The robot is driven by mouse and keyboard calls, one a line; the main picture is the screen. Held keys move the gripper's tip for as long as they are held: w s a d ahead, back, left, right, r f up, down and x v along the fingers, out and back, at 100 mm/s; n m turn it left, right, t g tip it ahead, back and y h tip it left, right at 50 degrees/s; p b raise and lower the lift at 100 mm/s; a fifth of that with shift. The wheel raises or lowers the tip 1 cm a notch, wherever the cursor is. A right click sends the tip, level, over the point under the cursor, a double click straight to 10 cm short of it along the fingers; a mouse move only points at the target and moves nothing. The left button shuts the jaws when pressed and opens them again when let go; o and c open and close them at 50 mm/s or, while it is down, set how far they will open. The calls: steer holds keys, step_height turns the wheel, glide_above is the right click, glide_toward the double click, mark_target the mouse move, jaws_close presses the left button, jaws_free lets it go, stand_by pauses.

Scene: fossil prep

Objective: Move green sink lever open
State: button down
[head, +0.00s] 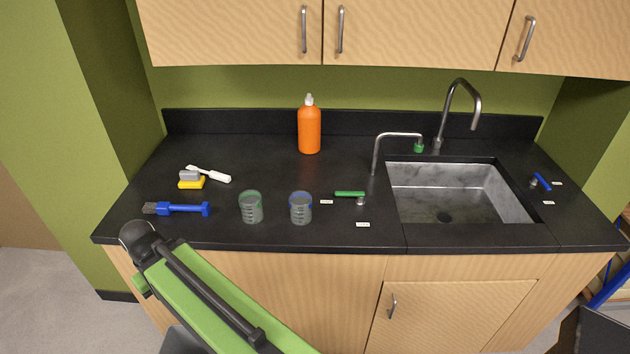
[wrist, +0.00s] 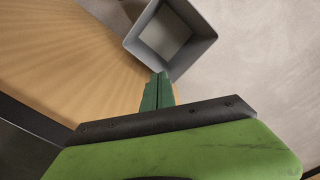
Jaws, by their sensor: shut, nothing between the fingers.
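The green sink lever (head: 349,194) lies on the black countertop to the left of the sink, its handle pointing left from a small metal pivot. Small white labels lie near it, one at its left and one in front; their text is too small to read. My gripper (wrist: 158,90) is shut and empty in the wrist view, low by a wood surface and away from the lever. The gripper's fingers do not show in the head view, where my green arm is in front of the counter at lower left.
Beakers (head: 251,207) and (head: 300,208) stand left of the lever. A blue brush (head: 176,209), orange bottle (head: 309,129), sink (head: 460,192) and blue lever (head: 541,182) are on the counter. A grey bin (wrist: 170,38) stands on the floor near my gripper.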

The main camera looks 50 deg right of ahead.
steer(key=w+d+r+m+t+p, duration=0.1)
steer(key=w+d+r+m+p, duration=0.1)
steer(key=d+r+p, duration=0.8)
steer(key=w+d+r+m+t+p, duration=0.1)
steer(key=d+r+m+p, duration=0.1)
steer(key=d+r+p, duration=0.75)
steer(key=s+d+m+h, duration=0.1)
steer(key=s+d, duration=0.5)
steer(key=d, duration=0.6)
steer(key=s+d+m+h+b, duration=0.1)
steer(key=s+d+m, duration=0.2)
steer(key=d, duration=1)
steer(key=s+d+m+h, duration=0.1)
steer(key=s+d+m, duration=0.1)
steer(key=s+d, duration=0.7)
steer(key=d, duration=0.3)
steer(key=shift+d+m, duration=0.3)
steer(key=shift+d, duration=0.1)
